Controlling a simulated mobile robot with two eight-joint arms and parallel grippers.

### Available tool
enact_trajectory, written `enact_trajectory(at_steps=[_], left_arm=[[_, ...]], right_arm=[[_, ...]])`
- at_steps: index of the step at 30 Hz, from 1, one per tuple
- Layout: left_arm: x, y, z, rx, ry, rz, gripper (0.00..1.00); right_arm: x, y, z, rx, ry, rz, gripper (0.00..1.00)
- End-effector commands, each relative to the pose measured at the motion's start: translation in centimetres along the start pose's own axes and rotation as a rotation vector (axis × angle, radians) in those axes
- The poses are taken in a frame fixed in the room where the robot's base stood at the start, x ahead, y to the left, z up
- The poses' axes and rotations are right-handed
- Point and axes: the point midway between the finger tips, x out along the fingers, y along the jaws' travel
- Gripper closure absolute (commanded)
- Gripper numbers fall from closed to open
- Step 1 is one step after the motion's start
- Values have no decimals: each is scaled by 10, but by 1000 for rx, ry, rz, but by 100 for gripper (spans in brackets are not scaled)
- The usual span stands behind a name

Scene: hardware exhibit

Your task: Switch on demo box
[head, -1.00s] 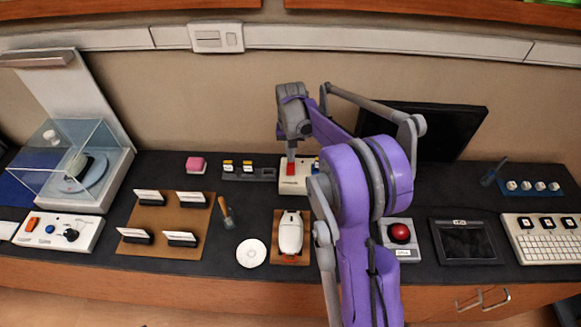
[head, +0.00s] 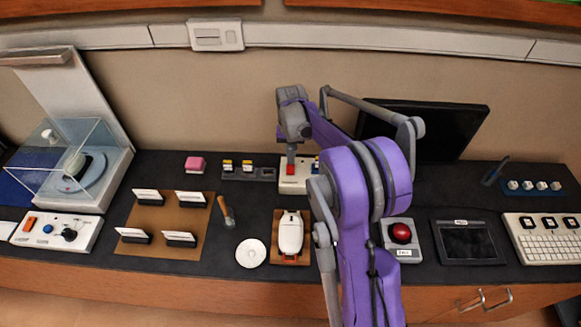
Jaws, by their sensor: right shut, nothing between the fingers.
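A white box (head: 292,187) with a red switch (head: 291,169) and a blue part at its right stands at the back middle of the counter; I take it to be the demo box. My right gripper (head: 291,154) points down over the red switch, shut and empty, its tip at or just above the switch. I cannot tell whether it touches. My purple arm hides the right part of the box. My left gripper is not in view.
Left of the box are a dark strip with yellow-topped pieces (head: 236,171) and a pink block (head: 195,164). In front are a white mouse-like device (head: 291,233) and a white disc (head: 251,253). Right are a red button box (head: 401,234) and a dark monitor (head: 440,130).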

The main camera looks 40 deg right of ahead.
Motion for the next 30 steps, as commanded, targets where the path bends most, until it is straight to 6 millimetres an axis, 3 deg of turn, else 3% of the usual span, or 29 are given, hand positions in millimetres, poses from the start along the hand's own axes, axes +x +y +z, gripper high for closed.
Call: enact_trajectory(at_steps=[14,30], left_arm=[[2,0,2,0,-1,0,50],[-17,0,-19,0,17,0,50]], right_arm=[[3,0,0,0,0,0,100],[-40,0,0,0,1,-1,100]])
